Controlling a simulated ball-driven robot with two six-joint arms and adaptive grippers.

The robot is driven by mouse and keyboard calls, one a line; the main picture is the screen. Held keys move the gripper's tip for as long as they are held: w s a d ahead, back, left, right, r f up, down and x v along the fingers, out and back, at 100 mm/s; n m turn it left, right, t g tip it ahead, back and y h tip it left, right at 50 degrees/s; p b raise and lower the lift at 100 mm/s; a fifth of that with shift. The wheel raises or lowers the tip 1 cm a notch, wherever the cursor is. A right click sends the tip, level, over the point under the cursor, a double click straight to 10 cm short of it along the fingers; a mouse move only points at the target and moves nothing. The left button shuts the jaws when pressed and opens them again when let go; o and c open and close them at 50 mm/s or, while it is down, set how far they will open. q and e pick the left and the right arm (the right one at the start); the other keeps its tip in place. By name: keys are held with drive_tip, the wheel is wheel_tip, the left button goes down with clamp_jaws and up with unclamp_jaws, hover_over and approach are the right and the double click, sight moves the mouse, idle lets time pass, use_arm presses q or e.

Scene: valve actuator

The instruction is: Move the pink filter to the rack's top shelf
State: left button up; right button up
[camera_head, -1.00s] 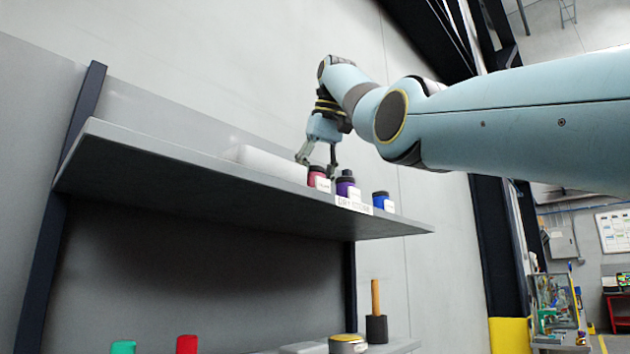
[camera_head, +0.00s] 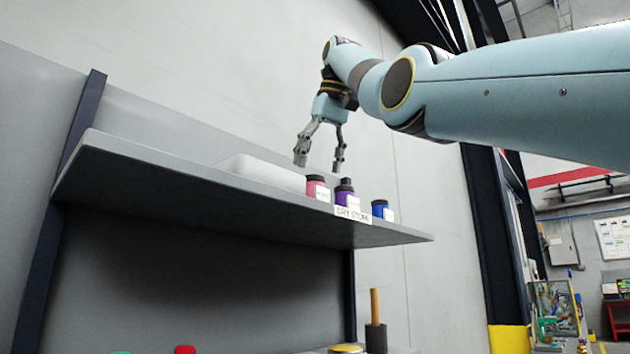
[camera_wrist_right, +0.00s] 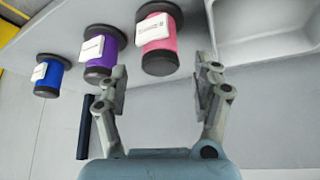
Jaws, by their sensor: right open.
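The pink filter (camera_head: 317,189), with a black cap and a white label, stands upright on the rack's top shelf (camera_head: 200,183). It also shows in the right wrist view (camera_wrist_right: 159,38). It is beside a purple filter (camera_head: 345,196). My right gripper (camera_head: 320,163) is open and empty above the shelf, just over the pink filter and apart from it. In the right wrist view its two fingers (camera_wrist_right: 162,82) are spread with nothing between them, and the pink filter is beyond the fingertips. My left gripper is not in view.
A blue filter (camera_head: 381,210) stands to the right of the purple one. A white tray (camera_head: 262,172) is left of the pink filter. On the lower shelf are a wooden-handled tool (camera_head: 376,325) and a red cap (camera_head: 185,350).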

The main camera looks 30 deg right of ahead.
drive_tip(key=p+v, duration=0.1)
drive_tip(key=v, duration=0.5)
drive_tip(key=shift+r, duration=0.15)
idle(0.3)
